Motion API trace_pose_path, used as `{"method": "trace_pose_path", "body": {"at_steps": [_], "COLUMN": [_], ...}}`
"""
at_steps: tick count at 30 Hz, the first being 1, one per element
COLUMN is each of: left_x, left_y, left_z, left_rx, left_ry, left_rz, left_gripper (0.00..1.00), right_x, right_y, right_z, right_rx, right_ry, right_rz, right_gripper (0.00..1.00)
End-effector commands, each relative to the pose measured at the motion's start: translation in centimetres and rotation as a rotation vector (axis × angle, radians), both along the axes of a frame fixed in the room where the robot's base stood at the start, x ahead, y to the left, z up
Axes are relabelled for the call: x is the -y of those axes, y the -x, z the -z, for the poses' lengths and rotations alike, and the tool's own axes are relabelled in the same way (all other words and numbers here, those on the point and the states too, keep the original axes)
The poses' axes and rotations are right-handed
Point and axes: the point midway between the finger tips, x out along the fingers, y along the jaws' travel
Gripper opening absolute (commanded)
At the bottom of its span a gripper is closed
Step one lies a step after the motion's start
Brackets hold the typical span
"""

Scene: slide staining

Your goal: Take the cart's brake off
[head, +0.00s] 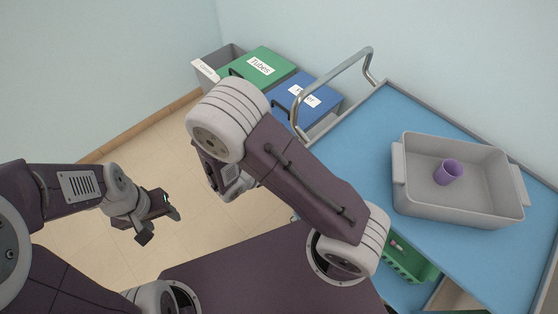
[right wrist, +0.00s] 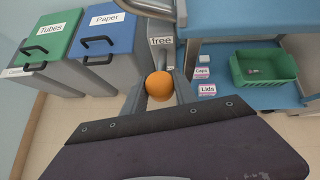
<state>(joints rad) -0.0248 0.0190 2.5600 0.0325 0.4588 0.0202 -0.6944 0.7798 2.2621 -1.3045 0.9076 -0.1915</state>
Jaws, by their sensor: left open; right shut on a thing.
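The cart (head: 365,130) has a blue top and a metal handle (head: 335,78). In the right wrist view, an orange ball knob (right wrist: 159,86) sits between the fingers of my right gripper (right wrist: 160,98), which is shut on it. A plate marked "free" (right wrist: 161,41) shows just above the knob. In the head view my right arm hides the knob and the right fingertips. My left gripper (head: 160,225) is open and empty above the floor, away from the cart.
A grey tub (head: 405,180) with a purple cup (head: 449,172) stands on the cart top. A green basket (right wrist: 240,70) and small boxes labelled Caps and Lids (right wrist: 207,90) sit on the lower shelf. Bins labelled Tubes (head: 262,65) and Paper (head: 315,97) stand by the wall.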

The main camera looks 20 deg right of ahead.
Motion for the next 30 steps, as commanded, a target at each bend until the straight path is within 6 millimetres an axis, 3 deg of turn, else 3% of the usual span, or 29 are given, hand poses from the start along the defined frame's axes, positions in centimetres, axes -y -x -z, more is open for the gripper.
{"method": "trace_pose_path", "body": {"at_steps": [16,17,19,30], "left_x": [0.00,0.00,0.00,-0.01], "left_y": [0.00,0.00,0.00,0.00], "left_z": [-0.49,-0.49,-0.50,-0.77], "left_rx": [0.000,0.000,0.000,0.000], "left_ry": [0.000,0.000,0.000,0.000], "left_rz": [0.000,0.000,0.000,0.000], "left_gripper": [0.53,0.53,0.53,0.53], "right_x": [0.21,0.21,0.21,-0.30], "right_y": [-0.09,-0.09,-0.09,0.11], "right_z": [-0.37,-0.37,-0.37,-0.86], "right_rx": [-0.009,-0.009,-0.009,-0.007], "right_ry": [-0.020,-0.019,-0.019,-0.023], "right_rz": [-0.001,-0.001,-0.001,-0.001], "right_gripper": [0.00,0.36,0.55,0.55]}}
